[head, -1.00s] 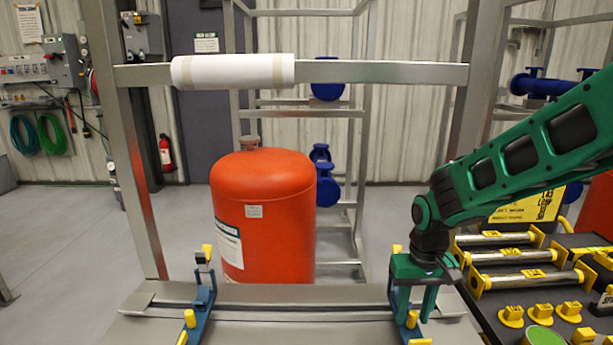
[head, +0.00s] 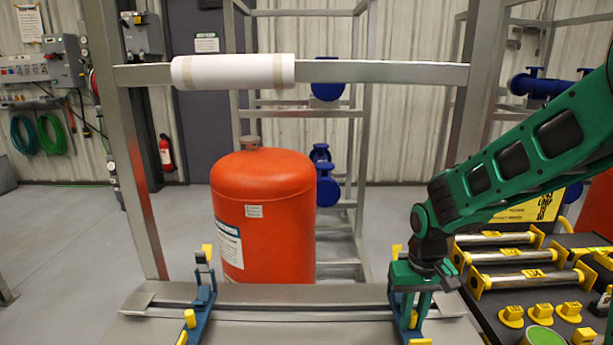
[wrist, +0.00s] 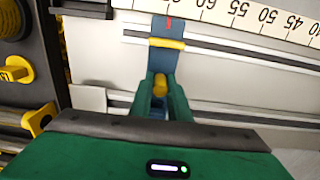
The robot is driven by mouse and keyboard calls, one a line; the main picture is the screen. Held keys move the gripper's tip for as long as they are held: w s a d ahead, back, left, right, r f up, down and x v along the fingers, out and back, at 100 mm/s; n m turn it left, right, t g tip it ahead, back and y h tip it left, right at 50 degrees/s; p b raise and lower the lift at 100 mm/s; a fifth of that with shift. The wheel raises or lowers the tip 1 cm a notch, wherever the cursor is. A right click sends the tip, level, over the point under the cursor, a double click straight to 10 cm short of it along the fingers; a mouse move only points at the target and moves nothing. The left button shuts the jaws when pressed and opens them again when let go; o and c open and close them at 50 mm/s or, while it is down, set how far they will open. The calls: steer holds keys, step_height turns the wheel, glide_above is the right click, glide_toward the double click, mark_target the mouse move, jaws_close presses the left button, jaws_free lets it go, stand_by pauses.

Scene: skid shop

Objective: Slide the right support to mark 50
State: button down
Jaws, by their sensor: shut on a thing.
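The right support (head: 400,328) is a blue bracket with yellow parts, on the grey rail at the bench's right end. My gripper (head: 411,305) is shut on its yellow knob (head: 413,319). In the wrist view my green fingers (wrist: 165,95) stand on both sides of the knob (wrist: 160,85). The support's red pointer (wrist: 168,22) lies by the white scale (wrist: 225,10), to the left of the 60, on the higher-number side. The 50 shows farther right. The left support (head: 203,300) stands at the rail's other end.
The rail (head: 290,309) between the supports is clear. A white-wrapped roll (head: 233,71) is on the crossbar behind. A red tank (head: 262,215) stands beyond the bench. A dark table with yellow-ended rollers (head: 522,278) and yellow blocks is close on the right.

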steer(key=shift+a, duration=0.1)
steer(key=shift+a, duration=1.8)
steer(key=shift+a, duration=1.7)
steer(key=shift+a, duration=1.85)
steer(key=shift+w+a, duration=0.1)
steer(key=shift+a, duration=2.05)
